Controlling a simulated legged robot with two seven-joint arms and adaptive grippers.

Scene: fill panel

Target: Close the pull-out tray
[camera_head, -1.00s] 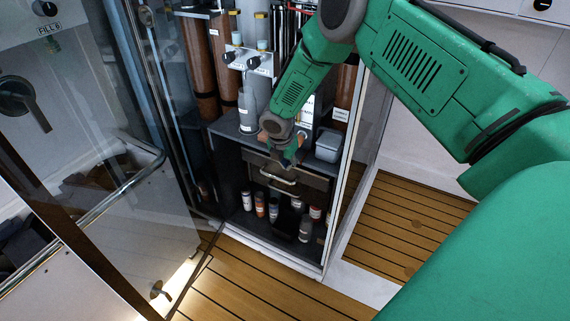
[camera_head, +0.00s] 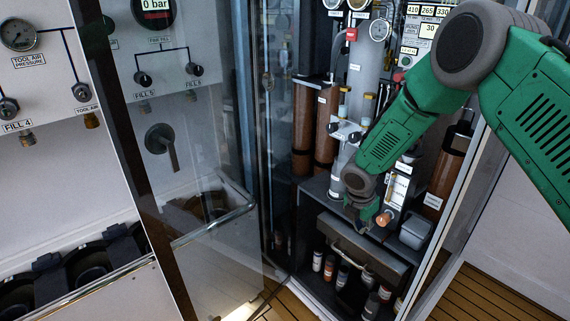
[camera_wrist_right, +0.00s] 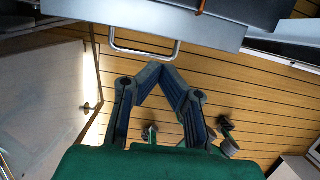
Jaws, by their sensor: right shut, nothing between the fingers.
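The pull-out tray (camera_head: 380,256) is a dark drawer with a pale bar handle (camera_head: 347,258), low in the open cabinet. It seems to stick out a little from the cabinet, but how far is hard to tell. In the right wrist view, its grey edge and the handle (camera_wrist_right: 146,51) lie at the top, over the wooden floor. My right gripper (camera_head: 364,229) is shut and empty, just above the tray's front. Its fingertips (camera_wrist_right: 160,66) meet close to the handle; contact cannot be told. My left gripper is not in view.
Several small bottles (camera_head: 342,276) stand below the tray. A grey box (camera_head: 416,229) and brown cylinders (camera_head: 302,130) stand above it. An open glass door (camera_head: 205,240) with a rail is at the left. The wooden floor (camera_head: 485,292) is clear at the lower right.

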